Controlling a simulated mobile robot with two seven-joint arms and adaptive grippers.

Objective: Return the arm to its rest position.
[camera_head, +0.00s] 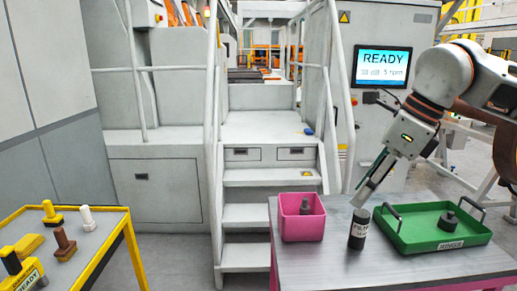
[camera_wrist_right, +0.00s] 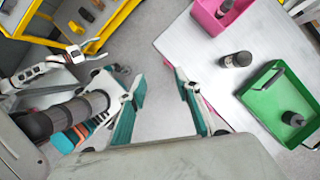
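My right gripper (camera_head: 366,190) reaches down from the right in the head view, over the grey table near a dark labelled cylinder. In the right wrist view its two fingers (camera_wrist_right: 160,78) are spread apart with nothing between them. The cylinder (camera_head: 358,229) stands upright on the table; in the wrist view (camera_wrist_right: 236,60) it lies to the right of the fingers, apart from them. A light grey arm end, apparently my left gripper (camera_wrist_right: 76,52), shows at the left of the wrist view; its finger opening is unclear. It is not seen in the head view.
The grey table (camera_head: 410,268) carries a pink bin (camera_head: 292,226) with a dark part inside and a green tray (camera_head: 405,242) holding a dark part. A yellow-edged table (camera_head: 95,240) with stamp-like pieces stands left. Grey steps (camera_head: 245,216) and a READY screen (camera_head: 383,65) are behind.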

